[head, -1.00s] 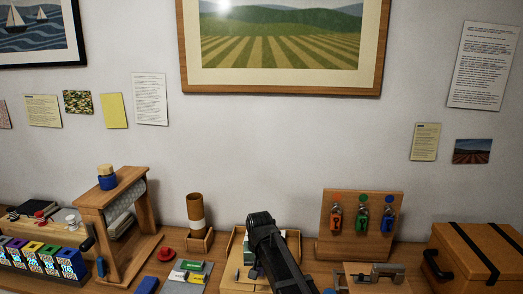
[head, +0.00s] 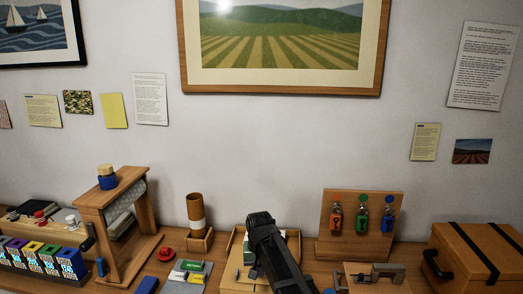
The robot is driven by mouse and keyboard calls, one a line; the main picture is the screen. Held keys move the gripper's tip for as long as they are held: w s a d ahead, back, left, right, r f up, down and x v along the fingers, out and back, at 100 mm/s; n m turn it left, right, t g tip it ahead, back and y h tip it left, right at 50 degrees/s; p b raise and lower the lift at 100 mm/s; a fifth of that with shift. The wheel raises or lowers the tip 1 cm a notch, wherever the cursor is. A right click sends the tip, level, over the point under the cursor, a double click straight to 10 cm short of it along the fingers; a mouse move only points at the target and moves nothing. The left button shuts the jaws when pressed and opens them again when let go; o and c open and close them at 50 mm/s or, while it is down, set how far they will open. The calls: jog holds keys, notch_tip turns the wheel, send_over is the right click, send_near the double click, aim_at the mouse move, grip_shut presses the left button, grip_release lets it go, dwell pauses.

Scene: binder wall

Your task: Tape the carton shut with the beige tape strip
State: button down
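I cannot make out a carton or a beige tape strip for certain in the head view. A dark section of my arm rises from the bottom edge at the middle and covers part of a light wooden tray (head: 233,278). My gripper's fingers do not show, so what they touch or hold is hidden. A tan wooden box with two black straps and a black handle (head: 462,255) stands at the far right, apart from my arm.
A board with three small hanging items (head: 345,203) stands behind and right of my arm. A brown tube in a wooden holder (head: 195,212), a wooden stand with a roll (head: 148,215) and several coloured boxes (head: 40,258) are left. A wooden block with metal fittings (head: 362,278) is at the front right.

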jog(key=shift+f+b, duration=1.15)
jog(key=shift+r, duration=0.15)
dwell(0.5)
notch_tip(320, 180, up, 5)
jog(key=p, duration=0.5)
notch_tip(320, 180, up, 11)
jog(key=p, duration=1.1)
jog(key=s+d+f+b, duration=0.5)
jog(key=s+d, duration=0.4)
jog(key=s+d+f+b, duration=0.5)
jog(key=s+d, duration=0.3)
jog(key=s, duration=0.2)
jog(key=shift+s+d+f, duration=0.2)
jog(key=shift+d+f, duration=0.1)
jog(key=shift+d, duration=0.05)
dwell(1.6)
